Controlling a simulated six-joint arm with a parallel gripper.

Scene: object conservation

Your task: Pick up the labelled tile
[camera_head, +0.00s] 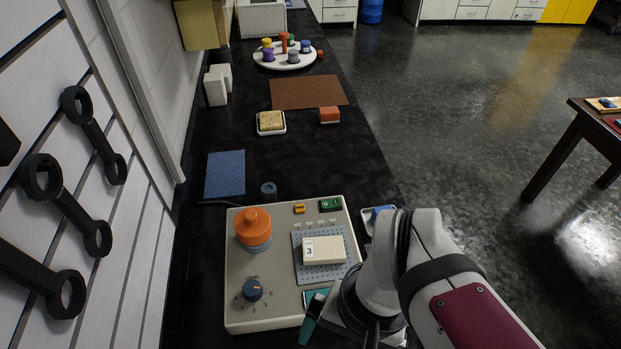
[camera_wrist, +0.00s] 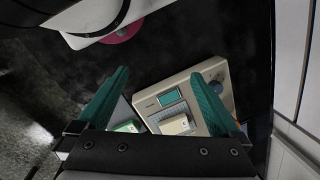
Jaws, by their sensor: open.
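The labelled tile (camera_head: 323,250) is a cream block marked "3" at its left end. It lies on a blue-grey perforated pad (camera_head: 340,278) on the right side of a beige device (camera_head: 240,300). My gripper (camera_wrist: 159,72) is open, with its two teal fingers apart and nothing held between them. In the head view it is at the device's front right corner, mostly hidden by my arm. The wrist view shows a cream block (camera_wrist: 175,125), seemingly the tile, between the fingers in the picture; the gripper is apart from it.
Farther back are a blue mat (camera_head: 225,173), a brown mat (camera_head: 307,92) and a round white tray (camera_head: 272,62).

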